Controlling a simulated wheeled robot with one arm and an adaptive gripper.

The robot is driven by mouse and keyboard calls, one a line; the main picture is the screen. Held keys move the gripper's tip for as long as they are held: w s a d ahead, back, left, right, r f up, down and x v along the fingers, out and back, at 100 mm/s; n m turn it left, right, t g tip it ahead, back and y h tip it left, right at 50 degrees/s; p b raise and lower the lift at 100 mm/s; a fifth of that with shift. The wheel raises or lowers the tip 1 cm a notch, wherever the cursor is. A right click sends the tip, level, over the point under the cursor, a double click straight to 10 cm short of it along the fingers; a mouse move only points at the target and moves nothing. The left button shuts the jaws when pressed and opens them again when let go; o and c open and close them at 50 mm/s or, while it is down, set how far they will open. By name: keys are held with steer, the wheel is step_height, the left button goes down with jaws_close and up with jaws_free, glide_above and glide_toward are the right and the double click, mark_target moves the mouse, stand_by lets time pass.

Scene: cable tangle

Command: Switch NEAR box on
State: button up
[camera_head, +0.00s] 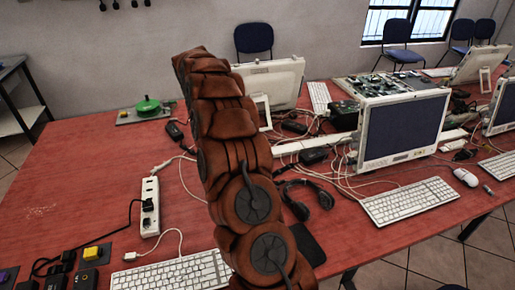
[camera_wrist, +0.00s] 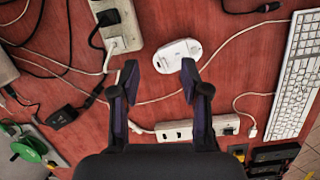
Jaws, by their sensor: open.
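My gripper (camera_wrist: 160,78) shows in the wrist view, its two dark fingers apart with nothing held between them. No label reading NEAR can be made out. Small dark boxes lie at the lower left in the head view, one with a yellow top (camera_head: 92,253); dark boxes (camera_wrist: 272,156) also show at the lower right in the wrist view. A white power strip (camera_head: 149,222) lies left of my arm in the head view. In the wrist view, one white strip (camera_wrist: 174,133) runs behind the fingers. My arm hides the gripper in the head view.
A green round thing (camera_head: 147,105) stands at the back left. A white rounded device (camera_wrist: 177,55) lies just beyond the fingertips. Cables cross the red table (camera_head: 75,175). Keyboards (camera_head: 410,200), a monitor (camera_head: 403,128) and headphones (camera_head: 308,198) crowd the right. Bare table lies at the left.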

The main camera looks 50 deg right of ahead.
steer(key=d+f+n+g+h+p, duration=0.1)
steer(key=d+f, duration=0.3)
steer(key=d, duration=0.4)
steer(key=d+f+n+h, duration=0.1)
steer(key=d+f, duration=0.2)
steer(key=d, duration=0.4)
steer(key=shift+p+x, duration=1.45)
steer(key=shift+x, duration=2.6)
steer(key=shift+d, duration=0.15)
steer(key=shift+r, duration=0.1)
jaws_close()
